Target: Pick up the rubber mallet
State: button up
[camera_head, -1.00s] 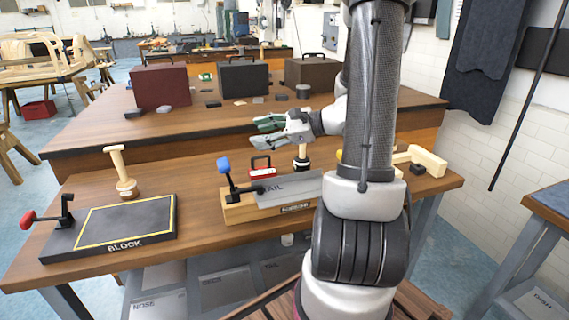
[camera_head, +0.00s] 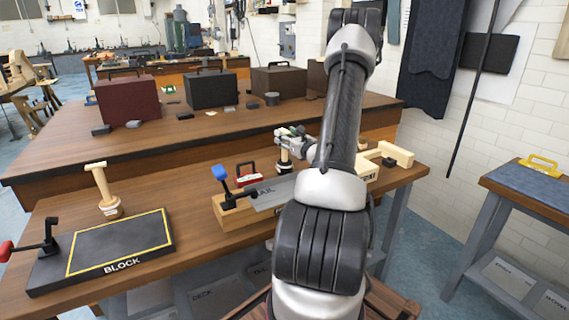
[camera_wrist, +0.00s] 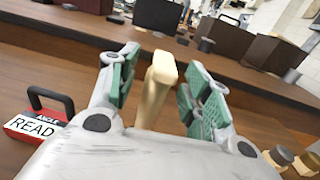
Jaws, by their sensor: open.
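The rubber mallet (camera_head: 284,158) appears to be the upright tool with a dark band on the front bench, behind the vise board. Its pale handle (camera_wrist: 155,88) rises between my fingers in the wrist view. Its head is hidden below my gripper there. My gripper (camera_wrist: 160,72) is open, with a green-padded finger on each side of the handle. A gap shows at the right finger; whether the left finger touches is unclear. In the head view my gripper (camera_head: 294,138) is at the mallet's top, partly hidden by my arm.
The board marked with AIL (camera_head: 262,198) lies in front. Another pale mallet (camera_head: 105,195) stands by the BLOCK plate (camera_head: 110,242). Cases (camera_head: 212,90) line the raised rear bench.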

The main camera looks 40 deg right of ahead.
jog(key=shift+w+d, duration=0.1)
jog(key=shift+w, duration=0.55)
grip_shut()
jog(key=shift+r, duration=0.1)
